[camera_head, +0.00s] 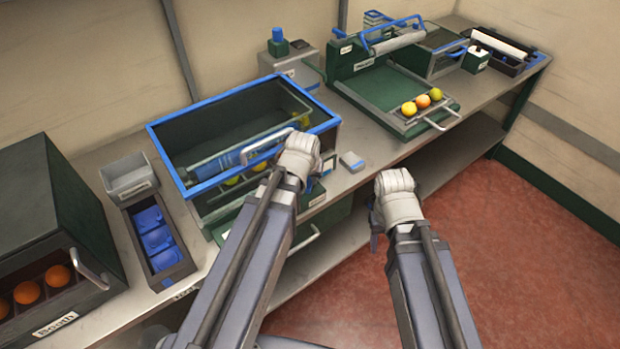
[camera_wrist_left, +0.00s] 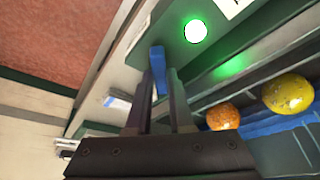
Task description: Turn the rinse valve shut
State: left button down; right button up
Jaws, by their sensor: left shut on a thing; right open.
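My left gripper (camera_wrist_left: 162,85) is shut on a blue lever (camera_wrist_left: 157,60), which looks like the rinse valve's handle, on the front of the green machine. How far the valve is turned cannot be told. In the head view my left gripper (camera_head: 300,158) is at the right front corner of the blue-rimmed tank (camera_head: 240,85), and its wrist hides the lever. A green lamp (camera_wrist_left: 195,31) glows near the lever in the left wrist view. My right gripper (camera_head: 380,222) is open and empty over the red floor, off the bench front.
A small grey-blue block (camera_head: 352,161) sits on the bench to the right. A tray of fruit (camera_head: 421,102) stands further back. The red floor (camera_head: 520,230) is clear.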

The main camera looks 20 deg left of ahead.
pick_arm(q)
jog(key=shift+m+h, duration=0.4)
jog(key=shift+m, duration=0.8)
jog(key=shift+a+m, duration=0.1)
jog(key=shift+m, duration=0.2)
jog(key=c, duration=0.8)
grip_release()
jog(key=shift+r, duration=0.1)
jog(key=p+v, duration=0.7)
jog(key=shift+r, duration=0.3)
jog(key=shift+s+a, duration=0.1)
jog(key=shift+s, duration=0.05)
